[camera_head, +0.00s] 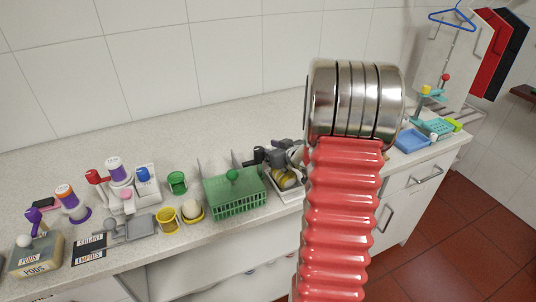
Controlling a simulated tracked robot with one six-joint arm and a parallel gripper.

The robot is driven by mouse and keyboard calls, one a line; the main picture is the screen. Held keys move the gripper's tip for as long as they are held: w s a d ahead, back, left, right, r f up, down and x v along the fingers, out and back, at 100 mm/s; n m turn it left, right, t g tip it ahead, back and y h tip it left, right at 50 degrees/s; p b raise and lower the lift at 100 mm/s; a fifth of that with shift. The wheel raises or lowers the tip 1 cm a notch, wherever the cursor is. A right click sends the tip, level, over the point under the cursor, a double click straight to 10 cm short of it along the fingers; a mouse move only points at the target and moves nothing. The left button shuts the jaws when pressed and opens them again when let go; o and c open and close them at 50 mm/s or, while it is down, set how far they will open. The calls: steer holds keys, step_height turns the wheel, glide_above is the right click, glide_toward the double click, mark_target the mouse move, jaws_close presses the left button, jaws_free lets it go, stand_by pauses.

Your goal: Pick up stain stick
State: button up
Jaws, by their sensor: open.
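I cannot tell for certain which item is the stain stick. An upright stick-like container with an orange and purple body (66,195) stands on the left of the counter, by a purple round base. A larger white bottle with a purple band (116,170) stands to its right. My red ribbed arm with its steel joint fills the centre right. Dark grey parts that appear to be my gripper (270,156) show just left of the arm, right of the green basket and well away from both containers. Its jaws look open and empty; the arm hides part of it.
A green wire basket (236,197), yellow cups (168,220) and a green cup (177,182) stand mid-counter. A pods box (36,257) and a dark sign (89,248) lie front left. A blue tray (411,140) is at the right. The counter's back strip is clear.

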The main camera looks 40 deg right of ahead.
mark_target(269, 147)
steer(key=shift+c, duration=0.7)
jaws_close()
step_height(269, 147, up, 10)
steer(key=shift+r, duration=0.1)
steer(key=shift+s, duration=0.15)
stand_by(0.7)
